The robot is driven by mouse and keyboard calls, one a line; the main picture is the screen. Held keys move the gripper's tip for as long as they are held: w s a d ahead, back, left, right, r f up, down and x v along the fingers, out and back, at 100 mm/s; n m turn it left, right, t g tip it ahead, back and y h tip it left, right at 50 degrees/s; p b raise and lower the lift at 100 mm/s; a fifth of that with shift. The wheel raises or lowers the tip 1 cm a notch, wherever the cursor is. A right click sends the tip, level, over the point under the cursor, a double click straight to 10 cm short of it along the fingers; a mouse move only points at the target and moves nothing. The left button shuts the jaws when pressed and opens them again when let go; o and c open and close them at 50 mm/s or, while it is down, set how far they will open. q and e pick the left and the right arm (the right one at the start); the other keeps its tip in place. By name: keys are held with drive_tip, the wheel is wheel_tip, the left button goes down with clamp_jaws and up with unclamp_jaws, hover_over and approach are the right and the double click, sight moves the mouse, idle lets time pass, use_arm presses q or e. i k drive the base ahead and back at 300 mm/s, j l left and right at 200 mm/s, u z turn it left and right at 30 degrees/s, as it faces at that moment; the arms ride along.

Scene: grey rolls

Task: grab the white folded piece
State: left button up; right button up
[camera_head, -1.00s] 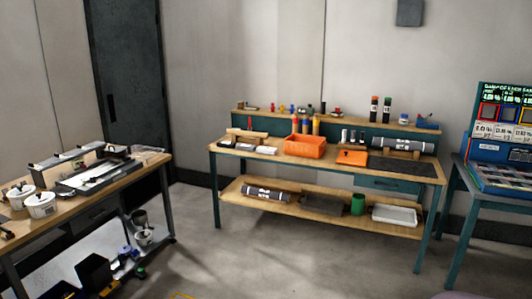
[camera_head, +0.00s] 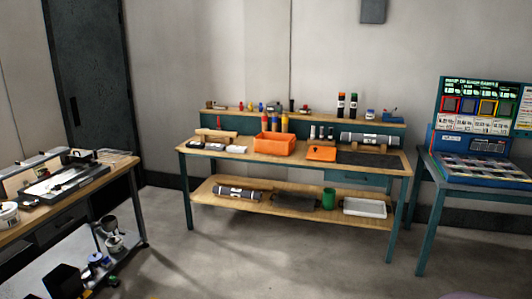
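Small whitish pieces lie at the left end of the middle workbench top: a pale flat piece (camera_head: 214,147) and a whitish piece (camera_head: 236,149) beside it. They are too small to tell which is folded. A darker small piece (camera_head: 197,145) lies to their left. Neither of my grippers shows in the head view, so nothing can be seen in them.
The workbench (camera_head: 373,168) also holds an orange bin (camera_head: 275,145), an orange piece (camera_head: 321,154) and a grey roll (camera_head: 369,139). Another grey roll (camera_head: 237,192) and a white tray (camera_head: 365,208) are on its lower shelf. Tables stand left and right. The floor (camera_head: 270,260) in front is clear.

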sight(232, 149)
drive_tip(key=i, duration=2.45)
drive_tip(key=i+z, duration=0.1)
drive_tip(key=i, duration=0.95)
drive_tip(key=i+j+z, duration=0.15)
drive_tip(key=i, duration=0.9)
drive_tip(key=i+j+z, duration=0.15)
drive_tip(key=i, duration=0.4)
drive_tip(key=i+j, duration=0.2)
drive_tip(key=i, duration=0.3)
drive_tip(key=z, duration=0.05)
